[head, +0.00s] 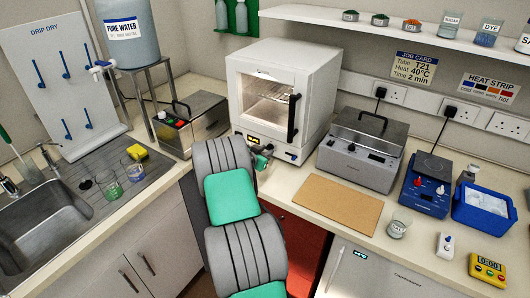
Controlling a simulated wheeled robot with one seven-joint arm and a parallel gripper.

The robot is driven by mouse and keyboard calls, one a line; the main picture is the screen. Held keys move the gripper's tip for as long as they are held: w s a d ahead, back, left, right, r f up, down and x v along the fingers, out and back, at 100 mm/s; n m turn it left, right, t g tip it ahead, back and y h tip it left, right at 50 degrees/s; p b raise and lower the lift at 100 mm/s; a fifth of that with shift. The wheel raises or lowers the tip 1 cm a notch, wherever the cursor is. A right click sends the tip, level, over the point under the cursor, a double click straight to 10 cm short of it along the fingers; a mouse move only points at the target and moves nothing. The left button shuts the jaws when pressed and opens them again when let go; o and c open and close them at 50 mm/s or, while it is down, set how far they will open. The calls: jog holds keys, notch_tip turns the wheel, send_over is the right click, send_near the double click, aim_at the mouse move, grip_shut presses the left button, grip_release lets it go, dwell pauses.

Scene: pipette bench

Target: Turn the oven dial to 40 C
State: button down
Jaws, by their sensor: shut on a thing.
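The white oven (318,68) stands on the back counter, with its glass door closed and a black handle on the right. A small lit amber display (253,139) is on its lower front panel. My arm rises from the bottom of the view and ends at this panel. My gripper (266,153), small and partly hidden by my arm, is at the front panel just right of the display, shut on the oven dial. The dial is mostly covered, so its pointer and setting cannot be read. The display digits are too small to read.
A grey lidded bath (358,160) stands right of the oven, with a brown board (325,204) in front. A metal box (192,122) is on the left. A job card (414,68) on the wall reads Heat 40°C. A blue hotplate (425,188) and ice tub (484,209) stand farther right.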

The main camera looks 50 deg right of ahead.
jog(key=shift+f+b, duration=0.15)
jog(key=shift+b, duration=0.4)
jog(key=n+b, duration=0.1)
jog(key=b, duration=0.1)
jog(key=n+g+b, duration=0.1)
jog(key=shift+w+f+b, duration=0.15)
jog(key=shift+f+b, duration=0.05)
jog(key=shift+b, duration=0.15)
jog(key=n+g+b, duration=0.3)
jog(key=b, duration=0.1)
jog(key=shift+w+n+h, duration=0.15)
jog(key=shift+n+h, duration=0.15)
jog(key=shift+w+n+g+h+b, duration=0.1)
jog(key=shift+n+g+h+b, duration=0.2)
jog(key=shift+n+g+b, duration=0.55)
jog(key=n+g+h+b, duration=0.1)
jog(key=n, duration=0.2)
jog(key=shift+f+n, duration=0.1)
jog(key=shift+n, duration=0.25)
jog(key=shift+f+n+g+h+b, duration=0.15)
jog(key=shift+n+g+h+b, duration=0.25)
jog(key=shift+n+b, duration=0.65)
jog(key=shift+n+h+b, duration=0.4)
jog(key=shift+n+b, duration=0.55)
jog(key=shift+r, duration=0.2)
